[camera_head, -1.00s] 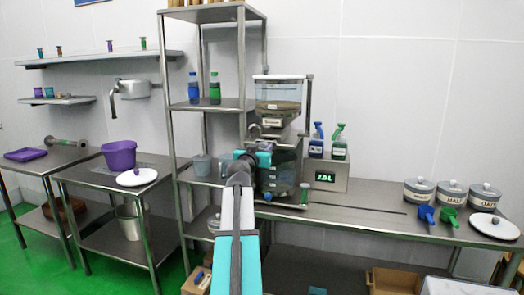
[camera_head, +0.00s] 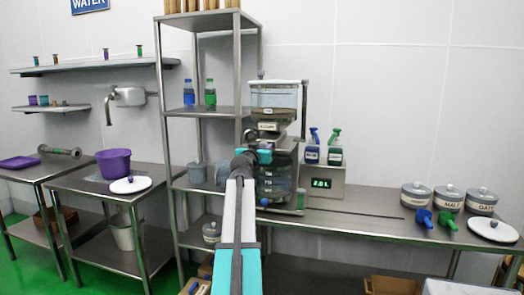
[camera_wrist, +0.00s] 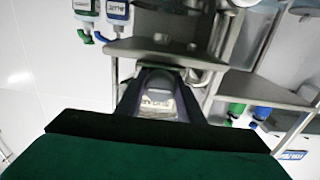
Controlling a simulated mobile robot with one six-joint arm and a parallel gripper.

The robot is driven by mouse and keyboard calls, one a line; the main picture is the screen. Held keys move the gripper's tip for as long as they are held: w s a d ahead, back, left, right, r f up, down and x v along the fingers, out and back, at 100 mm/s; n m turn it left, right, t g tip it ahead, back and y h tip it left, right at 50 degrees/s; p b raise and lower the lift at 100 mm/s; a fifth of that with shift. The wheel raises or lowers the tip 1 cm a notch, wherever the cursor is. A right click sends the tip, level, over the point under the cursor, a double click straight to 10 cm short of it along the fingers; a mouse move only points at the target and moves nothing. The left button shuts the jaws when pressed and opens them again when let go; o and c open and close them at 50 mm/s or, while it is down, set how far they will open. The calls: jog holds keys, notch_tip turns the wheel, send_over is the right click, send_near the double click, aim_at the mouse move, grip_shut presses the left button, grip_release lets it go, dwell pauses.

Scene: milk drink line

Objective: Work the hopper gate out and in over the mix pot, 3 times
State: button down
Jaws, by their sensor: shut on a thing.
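The clear hopper (camera_head: 277,97) stands on a frame above the worktop, with brownish contents in its lower part. The dark, see-through mix pot (camera_head: 275,182) is below it, partly hidden by my arm. My gripper (camera_head: 262,155) is at the front of the frame, between hopper and pot. It is shut on what appears to be the hopper gate's handle. The wrist view shows a grey-purple arched piece (camera_wrist: 158,88) just beyond my dark jaws. How far out the gate stands is hidden.
A display box (camera_head: 321,182) and spray bottles (camera_head: 313,148) stand just right of the pot. Lidded canisters (camera_head: 417,194) and blue and green scoops (camera_head: 424,217) are farther right. A steel shelf rack (camera_head: 207,110) stands close on the left. The middle worktop is mostly clear.

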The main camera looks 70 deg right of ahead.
jog(key=shift+d+r, duration=0.1)
jog(key=shift+r, duration=0.1)
jog(key=c, duration=1.3)
grip_release()
jog(key=shift+d+f, duration=0.2)
jog(key=shift+o, duration=0.2)
jog(key=shift+a, duration=0.1)
jog(key=shift+a, duration=0.1)
jog(key=a+b, duration=0.1)
jog(key=a, duration=1.2)
jog(key=shift+s+a+b, duration=0.35)
jog(key=shift+s+b, duration=0.05)
jog(key=shift+s, duration=0.05)
jog(key=shift+c, duration=0.2)
